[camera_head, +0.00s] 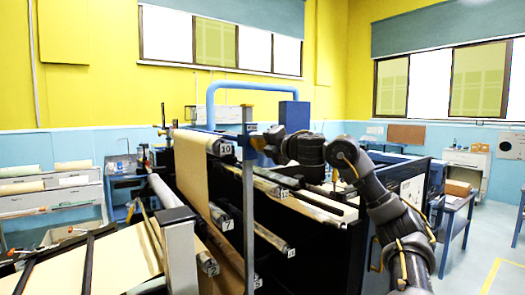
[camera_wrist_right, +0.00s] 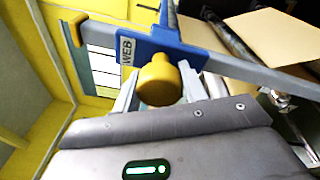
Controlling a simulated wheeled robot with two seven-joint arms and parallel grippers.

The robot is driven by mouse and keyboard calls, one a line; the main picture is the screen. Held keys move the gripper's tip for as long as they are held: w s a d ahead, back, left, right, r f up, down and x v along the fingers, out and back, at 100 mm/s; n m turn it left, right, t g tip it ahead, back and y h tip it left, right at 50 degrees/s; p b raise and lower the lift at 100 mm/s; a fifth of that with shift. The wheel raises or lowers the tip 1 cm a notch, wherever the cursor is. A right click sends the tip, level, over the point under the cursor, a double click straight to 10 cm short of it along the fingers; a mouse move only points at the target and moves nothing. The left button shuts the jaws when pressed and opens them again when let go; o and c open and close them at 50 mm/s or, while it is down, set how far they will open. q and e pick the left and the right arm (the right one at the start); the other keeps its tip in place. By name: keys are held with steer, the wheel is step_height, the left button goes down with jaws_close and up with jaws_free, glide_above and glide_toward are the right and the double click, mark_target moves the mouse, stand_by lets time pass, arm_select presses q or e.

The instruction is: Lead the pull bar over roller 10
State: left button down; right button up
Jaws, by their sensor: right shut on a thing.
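The roller tagged 10 (camera_head: 225,149) is at the top of the machine in the head view, with brown web (camera_head: 198,178) hanging below it. A blue block (camera_wrist_right: 150,40) marked WEB, on a grey bar (camera_wrist_right: 245,70), fills the middle of the right wrist view; I take it for part of the pull bar. In the head view the block (camera_head: 248,128) is just right of roller 10. My right gripper (camera_head: 262,144) is shut on its yellow knob (camera_wrist_right: 160,80), with a finger on each side. My left gripper is not in view.
Lower rollers, including those tagged 7 (camera_head: 222,220) and 2 (camera_head: 208,264), are below roller 10. A blue pipe frame (camera_head: 250,86) rises behind. Open floor (camera_head: 475,260) shows at the right.

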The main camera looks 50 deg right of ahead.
steer(key=s+d+f+b, duration=0.1)
steer(key=d+f+b, duration=0.4)
steer(key=f+b, duration=0.4)
steer(key=s+d+f+b, duration=0.2)
steer(key=d+f+b, duration=0.3)
steer(key=f+b, duration=0.4)
steer(key=s+d+f+b, duration=0.2)
steer(key=d+f+b, duration=0.3)
steer(key=f+b, duration=0.5)
steer(key=shift+s+d, duration=0.25)
steer(key=shift+d, duration=0.1)
steer(key=shift+d+f, duration=0.1)
steer(key=shift+f, duration=0.05)
